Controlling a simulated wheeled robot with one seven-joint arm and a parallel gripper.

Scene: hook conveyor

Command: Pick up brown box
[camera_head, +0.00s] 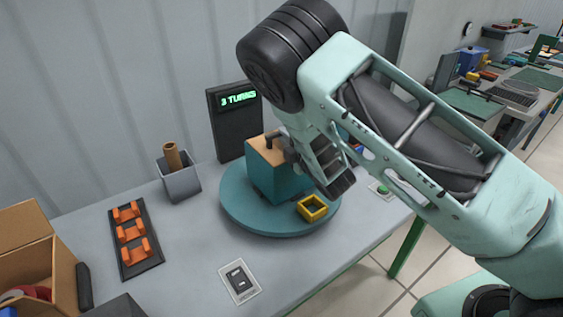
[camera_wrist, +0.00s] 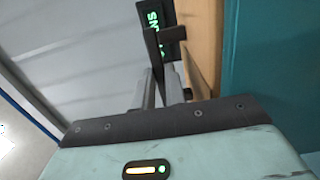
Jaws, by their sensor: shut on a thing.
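A teal box (camera_head: 270,182) with a tan top (camera_head: 265,150) stands on the round teal turntable (camera_head: 238,212). A dark bar-shaped handle (camera_head: 268,141) shows at its tan face. My gripper (camera_head: 283,150) is beside this face, partly hidden by my wrist. In the wrist view my gripper (camera_wrist: 158,75) appears shut on the dark handle (camera_wrist: 153,48), with the tan face (camera_wrist: 200,40) and teal side (camera_wrist: 265,70) close on the right. An open brown box (camera_head: 22,222) with red things inside stands at the lower left, far from my gripper.
A small yellow open frame (camera_head: 312,208) lies on the turntable. A dark display (camera_head: 236,125) reading "3 TURNS" stands behind. A grey cup (camera_head: 180,184) holds a brown roll. A black tray with orange hooks (camera_head: 132,233) and a card (camera_head: 240,281) lie on the grey table.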

